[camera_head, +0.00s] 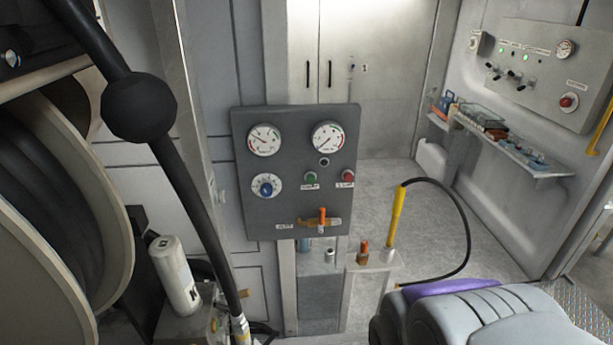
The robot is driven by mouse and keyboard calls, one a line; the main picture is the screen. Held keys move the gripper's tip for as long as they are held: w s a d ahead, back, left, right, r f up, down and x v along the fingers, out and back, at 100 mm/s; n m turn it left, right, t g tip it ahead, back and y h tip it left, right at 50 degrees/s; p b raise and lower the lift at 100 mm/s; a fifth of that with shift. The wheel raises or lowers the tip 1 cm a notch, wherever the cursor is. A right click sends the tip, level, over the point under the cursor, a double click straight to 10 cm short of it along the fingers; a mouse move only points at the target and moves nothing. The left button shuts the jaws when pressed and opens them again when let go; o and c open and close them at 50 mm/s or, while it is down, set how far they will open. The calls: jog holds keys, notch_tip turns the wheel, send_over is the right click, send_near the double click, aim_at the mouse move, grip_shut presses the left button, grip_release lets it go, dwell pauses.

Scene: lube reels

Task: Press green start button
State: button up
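The green start button (311,177) is on a dark grey control panel (290,222), left of a red button (348,176). A small label sits under each of the two. Two round gauges are above, the left gauge (263,139) and the right gauge (327,138). A blue knob (265,186) is on the panel's left, and an orange-handled valve (321,218) is near its bottom. A grey and purple rounded body, which may be part of me, fills the lower right. My gripper cannot be made out in this view.
A large hose reel (100,225) and a black hose with a ball (138,107) stand close on the left. A yellow-handled hose (396,217) rises right of the panel. A shelf (515,150) and wall box (540,75) are at the right. Grey floor behind is clear.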

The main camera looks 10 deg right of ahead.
grip_shut()
dwell(1.4)
